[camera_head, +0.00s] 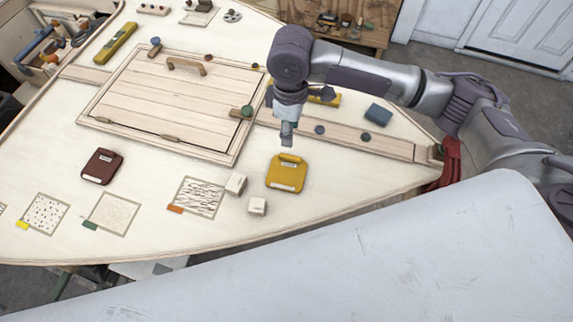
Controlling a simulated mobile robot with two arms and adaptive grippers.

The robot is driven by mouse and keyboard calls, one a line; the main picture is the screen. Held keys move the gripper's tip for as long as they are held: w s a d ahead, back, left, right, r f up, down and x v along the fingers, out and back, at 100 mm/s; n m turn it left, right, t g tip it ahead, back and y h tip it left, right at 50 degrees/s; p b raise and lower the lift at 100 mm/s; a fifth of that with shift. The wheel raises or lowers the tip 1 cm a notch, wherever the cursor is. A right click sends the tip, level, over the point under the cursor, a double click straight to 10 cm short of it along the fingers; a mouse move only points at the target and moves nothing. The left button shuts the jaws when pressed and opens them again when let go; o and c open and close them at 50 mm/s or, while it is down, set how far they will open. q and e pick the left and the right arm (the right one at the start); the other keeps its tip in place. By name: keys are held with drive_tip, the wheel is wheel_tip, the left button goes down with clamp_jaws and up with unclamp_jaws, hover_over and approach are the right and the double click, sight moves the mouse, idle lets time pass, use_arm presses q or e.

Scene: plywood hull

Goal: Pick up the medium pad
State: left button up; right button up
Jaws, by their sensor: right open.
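A yellow pad-like block (286,173) with a raised handle and a pale label lies flat on the pale wooden deck (330,185). A dark red block (102,166) of similar shape lies at the left. A small blue block (377,115) lies at the right, near the plank strip. The labels are too small to read, so I cannot tell which is the medium pad. My right gripper (287,138) points down just behind the yellow block, open and empty, apart from it in the picture. My left gripper is out of view.
A raised hatch (160,95) with a handle stands behind. A yellow level-like tool (115,42) lies far left. The deck right of the yellow block is clear.

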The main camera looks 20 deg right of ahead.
sight(289, 156)
wheel_tip(289, 156, down, 11)
drive_tip(key=shift+w+f+p, duration=0.1)
drive_tip(key=shift+p, duration=0.6)
drive_tip(key=shift+a, duration=0.1)
drive_tip(key=shift+c, duration=0.4)
clamp_jaws()
